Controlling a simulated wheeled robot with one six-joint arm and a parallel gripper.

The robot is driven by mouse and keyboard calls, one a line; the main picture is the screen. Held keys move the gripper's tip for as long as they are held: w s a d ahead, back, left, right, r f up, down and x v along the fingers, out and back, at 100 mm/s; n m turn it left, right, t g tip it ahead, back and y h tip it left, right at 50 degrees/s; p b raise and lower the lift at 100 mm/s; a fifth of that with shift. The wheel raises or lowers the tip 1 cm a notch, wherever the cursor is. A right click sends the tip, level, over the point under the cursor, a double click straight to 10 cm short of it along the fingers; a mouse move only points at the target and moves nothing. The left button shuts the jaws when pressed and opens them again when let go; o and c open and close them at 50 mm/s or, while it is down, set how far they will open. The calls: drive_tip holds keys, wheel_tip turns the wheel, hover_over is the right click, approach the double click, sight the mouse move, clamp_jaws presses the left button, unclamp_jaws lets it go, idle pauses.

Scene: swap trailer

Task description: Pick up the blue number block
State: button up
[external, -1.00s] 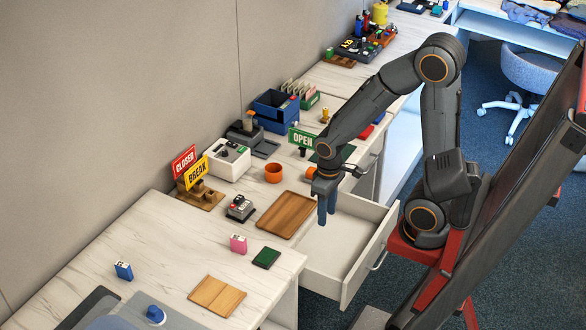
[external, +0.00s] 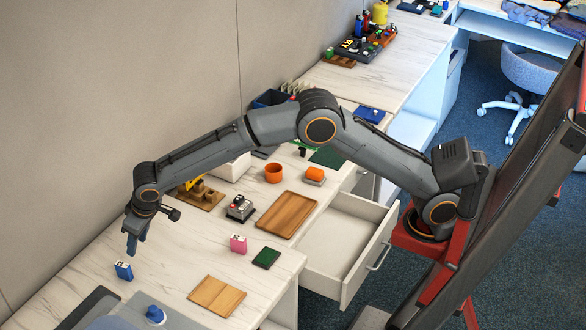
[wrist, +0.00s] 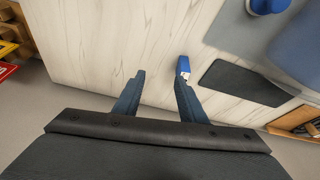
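The blue number block (external: 124,270) stands on the white marbled desktop at the lower left in the external view, with a white face. It also shows in the wrist view (wrist: 183,67), just beyond the tip of the right finger. My gripper (external: 134,246) hangs above the desk, just above and slightly right of the block in the external view. In the wrist view my gripper (wrist: 158,82) has its two fingers apart with nothing between them. The block is not between the fingers.
A pink number block (external: 238,243), a dark green pad (external: 266,257) and a wooden board (external: 216,296) lie to the right. A blue knob-shaped thing (external: 155,314) is on a grey mat in front. A drawer (external: 350,245) stands open. The desk around the blue block is clear.

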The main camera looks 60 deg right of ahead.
sight(122, 264)
drive_tip(key=shift+w+a+f+p, duration=0.45)
drive_tip(key=shift+a+f, duration=0.45)
drive_tip(key=shift+f, duration=0.25)
drive_tip(key=shift+w+a+f+p, duration=0.4)
drive_tip(key=shift+w+a+f, duration=0.15)
drive_tip(key=shift+a+f, duration=0.5)
drive_tip(key=shift+w+a+f+p, duration=0.45)
drive_tip(key=shift+a+f, duration=0.3)
drive_tip(key=shift+f, duration=0.5)
clamp_jaws()
